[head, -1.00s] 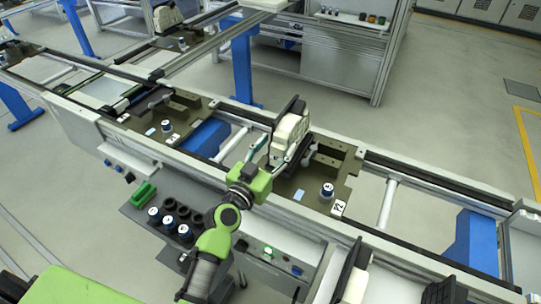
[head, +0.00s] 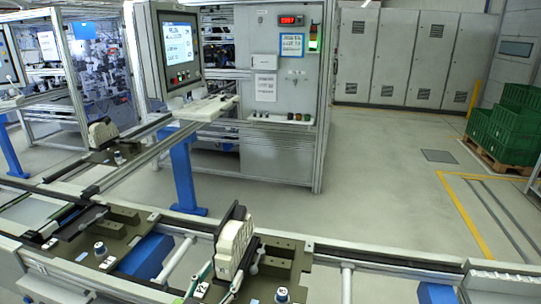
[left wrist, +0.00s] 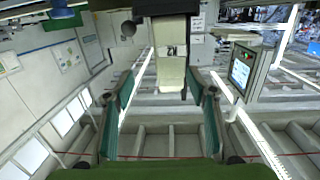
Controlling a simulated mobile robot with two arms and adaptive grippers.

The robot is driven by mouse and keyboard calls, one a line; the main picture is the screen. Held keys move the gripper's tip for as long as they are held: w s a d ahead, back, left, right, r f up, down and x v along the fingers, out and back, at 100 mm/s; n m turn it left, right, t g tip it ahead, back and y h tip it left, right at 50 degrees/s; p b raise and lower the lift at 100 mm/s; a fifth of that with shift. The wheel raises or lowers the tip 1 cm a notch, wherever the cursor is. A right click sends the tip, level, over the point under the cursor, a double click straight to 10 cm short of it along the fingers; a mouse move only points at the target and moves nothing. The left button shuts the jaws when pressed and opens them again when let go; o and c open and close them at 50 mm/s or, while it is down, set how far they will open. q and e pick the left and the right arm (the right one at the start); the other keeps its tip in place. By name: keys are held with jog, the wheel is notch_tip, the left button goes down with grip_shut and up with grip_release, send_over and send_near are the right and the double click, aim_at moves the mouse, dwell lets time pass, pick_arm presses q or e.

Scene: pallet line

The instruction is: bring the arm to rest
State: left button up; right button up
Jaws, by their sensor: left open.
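My left gripper (head: 222,270) is at the bottom of the head view, its two teal fingers spread and little else of it showing. A cream block with a black back plate (head: 233,242) stands upright on a dark fixture plate (head: 285,262), right by the fingertips. In the left wrist view, the open fingers (left wrist: 160,88) have a gap between them, and the cream block (left wrist: 172,65) shows beyond it at the top. I cannot tell whether a finger touches the block. My left arm is mostly out of the head view. My right gripper is not in view.
The conveyor rail (head: 385,262) runs across the front. A second fixture plate (head: 110,228) lies to the left. A monitor (head: 178,50) and a grey cabinet (head: 285,150) stand behind. Green crates (head: 510,125) are at the far right. The floor (head: 385,185) between is clear.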

pick_arm(q)
jog(key=s+d+f+m+g, duration=0.25)
jog(key=s+f+g, duration=0.45)
jog(key=s+f, duration=0.55)
jog(key=s+a+f+n+g+y, duration=0.1)
jog(key=s+a+n+g+y, duration=0.2)
jog(key=s, duration=0.6)
jog(key=s+a+f+n+g+y, duration=0.1)
jog(key=s+a+g, duration=0.25)
jog(key=s, duration=0.55)
notch_tip(320, 180, down, 31)
jog(key=s+a+b, duration=0.1)
jog(key=s+b, duration=0.1)
jog(key=b, duration=0.2)
jog(key=s+a+f+g+b, duration=0.2)
jog(key=s+a+f+b, duration=0.1)
jog(key=s+f, duration=1.4)
notch_tip(320, 180, down, 2)
jog(key=shift+f+m+b, duration=0.25)
jog(key=shift+m+b, duration=0.2)
